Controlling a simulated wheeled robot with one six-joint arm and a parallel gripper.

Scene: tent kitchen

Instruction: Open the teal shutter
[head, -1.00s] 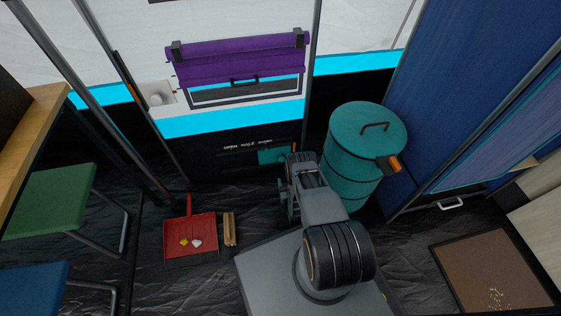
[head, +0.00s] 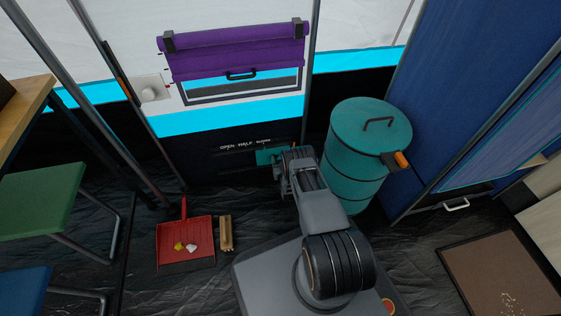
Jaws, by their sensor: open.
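The teal shutter (head: 266,157) is a small teal plate low on the dark lower tent wall, at the right end of a dark slot. White lettering above the slot seems to read "open half shut", and the plate sits under its right end. My gripper (head: 283,168) is open at the plate's right side, seen from behind. My arm hides part of the gripper and perhaps the plate's right edge. I cannot tell whether the fingers touch the plate.
A teal barrel (head: 352,170) with an orange-tipped latch stands close right of my arm. A purple blind (head: 235,42) hangs half rolled over a window above. A red dustpan (head: 185,240) and a small brush (head: 226,233) lie on the floor at left, near a green stool (head: 40,200).

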